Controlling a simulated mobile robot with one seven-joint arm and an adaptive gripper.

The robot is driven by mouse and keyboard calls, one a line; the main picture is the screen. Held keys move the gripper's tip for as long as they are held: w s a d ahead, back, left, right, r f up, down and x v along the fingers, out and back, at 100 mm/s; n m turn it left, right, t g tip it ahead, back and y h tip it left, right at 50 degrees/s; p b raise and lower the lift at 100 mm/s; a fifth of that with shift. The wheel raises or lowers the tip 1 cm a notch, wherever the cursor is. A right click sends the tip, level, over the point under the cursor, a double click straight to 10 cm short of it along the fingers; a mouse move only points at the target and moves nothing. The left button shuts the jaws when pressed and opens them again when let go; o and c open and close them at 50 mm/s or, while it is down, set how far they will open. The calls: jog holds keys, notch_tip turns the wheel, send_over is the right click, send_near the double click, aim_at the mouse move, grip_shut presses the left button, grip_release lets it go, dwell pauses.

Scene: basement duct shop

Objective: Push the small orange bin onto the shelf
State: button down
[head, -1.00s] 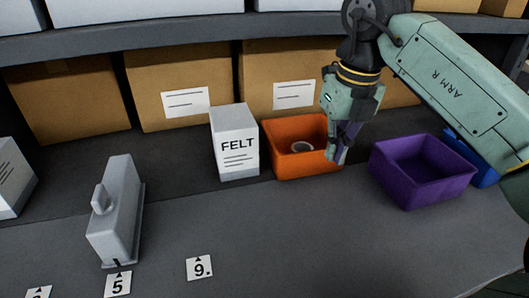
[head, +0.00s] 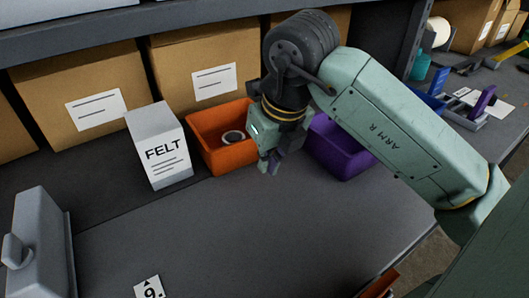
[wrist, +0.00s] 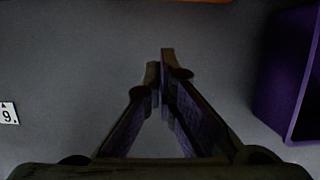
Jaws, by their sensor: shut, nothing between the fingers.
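The small orange bin (head: 236,158) stands upright at the back of the grey bench in the head view, close to the right of the FELT box (head: 160,148). A pale ring (head: 233,137) lies inside it. Its front sits near the seam between the lighter bench top and the darker shelf surface (head: 112,183). My gripper (head: 270,168) is shut and empty, pointing down in front of the bin's right corner; the arm hides that side. Whether they touch cannot be told there. In the wrist view the fingertips (wrist: 165,55) are apart from an orange edge (wrist: 190,1) at the top.
A purple bin (head: 338,150) stands right of my gripper, partly behind my arm; it also shows in the wrist view (wrist: 275,85). Cardboard boxes (head: 85,95) line the back. A grey lidded object (head: 38,245) stands at left. The bench front is mostly clear.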

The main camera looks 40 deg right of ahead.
aim_at(249, 171)
jog(key=b+x, duration=0.1)
jog(key=x, duration=0.3)
jog(key=shift+f, duration=0.25)
jog(key=w+p, duration=0.1)
jog(key=w, duration=0.2)
jog(key=shift+p, duration=0.4)
jog(key=shift+w+d+f, duration=0.1)
jog(key=shift+w+f, duration=0.1)
jog(key=shift+w, duration=0.45)
jog(key=shift+w, duration=0.1)
